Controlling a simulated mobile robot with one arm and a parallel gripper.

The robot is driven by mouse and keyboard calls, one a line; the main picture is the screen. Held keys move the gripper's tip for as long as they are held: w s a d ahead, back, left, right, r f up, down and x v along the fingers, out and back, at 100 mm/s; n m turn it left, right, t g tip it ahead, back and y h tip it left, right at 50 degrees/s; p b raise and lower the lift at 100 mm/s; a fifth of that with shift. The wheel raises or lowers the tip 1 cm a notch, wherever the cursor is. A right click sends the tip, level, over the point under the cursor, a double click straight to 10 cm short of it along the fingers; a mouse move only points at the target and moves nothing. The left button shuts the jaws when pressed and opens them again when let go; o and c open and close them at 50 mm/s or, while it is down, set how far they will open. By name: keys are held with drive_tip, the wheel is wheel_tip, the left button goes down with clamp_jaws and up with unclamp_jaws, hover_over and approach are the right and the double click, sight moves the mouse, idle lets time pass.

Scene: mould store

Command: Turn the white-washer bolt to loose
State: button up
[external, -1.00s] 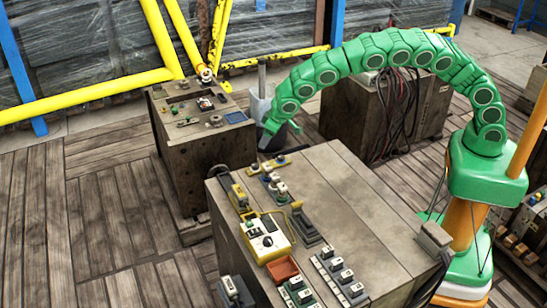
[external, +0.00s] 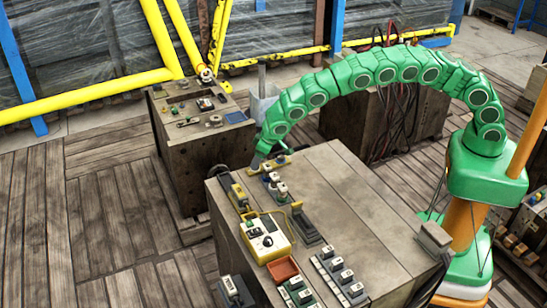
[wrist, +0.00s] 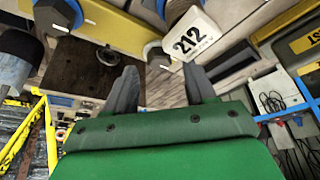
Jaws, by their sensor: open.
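In the wrist view my gripper (wrist: 160,85) is open, its two dark fingers spread apart with nothing between them. A grey hex bolt head (wrist: 155,54) with a pale rim, perhaps the white-washer bolt, sits on a yellow bar (wrist: 110,25), just beyond the fingertips and apart from them. A blue-washer bolt (wrist: 57,14) is at upper left. In the external view my gripper (external: 257,162) is at the bench's far left corner, by a small yellow bar (external: 278,161); the bolts are too small to tell apart there.
The wooden bench (external: 355,215) carries a yellow meter box (external: 267,238), a red tray (external: 282,269) and rows of switches. A second wooden block (external: 190,160) stands at the left. The bench's middle and right are clear.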

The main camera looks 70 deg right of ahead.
drive_tip(key=shift+x, duration=1.1)
clamp_jaws()
